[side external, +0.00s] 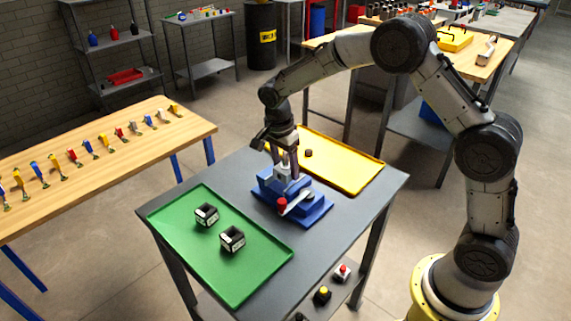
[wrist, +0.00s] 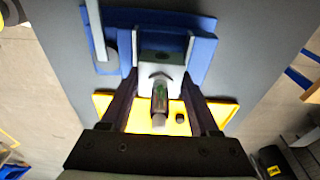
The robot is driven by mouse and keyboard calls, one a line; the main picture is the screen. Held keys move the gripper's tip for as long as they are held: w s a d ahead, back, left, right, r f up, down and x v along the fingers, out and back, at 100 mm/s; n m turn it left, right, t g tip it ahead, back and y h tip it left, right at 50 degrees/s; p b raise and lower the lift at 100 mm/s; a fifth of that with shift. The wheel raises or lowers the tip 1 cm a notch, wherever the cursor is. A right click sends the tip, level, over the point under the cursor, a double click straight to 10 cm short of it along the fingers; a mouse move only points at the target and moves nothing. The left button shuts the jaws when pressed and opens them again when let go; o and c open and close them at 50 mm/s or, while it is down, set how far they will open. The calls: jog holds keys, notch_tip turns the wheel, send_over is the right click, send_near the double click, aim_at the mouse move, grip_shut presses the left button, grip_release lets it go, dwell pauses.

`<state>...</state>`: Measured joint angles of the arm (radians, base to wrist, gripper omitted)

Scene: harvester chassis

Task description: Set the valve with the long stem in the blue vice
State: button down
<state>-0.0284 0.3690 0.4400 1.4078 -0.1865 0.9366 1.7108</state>
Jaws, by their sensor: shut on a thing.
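The blue vice (side external: 312,214) stands on the grey table, with a red-tipped handle on its front side. It also fills the upper middle of the wrist view (wrist: 200,50). My gripper (side external: 284,164) is directly over the vice, pointing down. In the wrist view my gripper's two dark fingers (wrist: 162,78) are shut on a pale grey valve (wrist: 171,73), whose stem points back toward the camera. The valve's lower end is at the vice jaws; I cannot tell whether it is seated or just above them.
A yellow tray (side external: 350,174) lies behind the vice with a small dark piece (side external: 308,153) on it. A green tray (side external: 190,248) in front holds two black-and-white blocks (side external: 232,239). The grey table is bare to the vice's right.

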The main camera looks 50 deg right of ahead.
aim_at(280, 171)
jog(key=shift+f, duration=0.35)
jog(key=shift+c, duration=0.2)
grip_release()
notch_tip(280, 171, up, 14)
jog(key=a, duration=0.2)
jog(key=shift+f, duration=0.15)
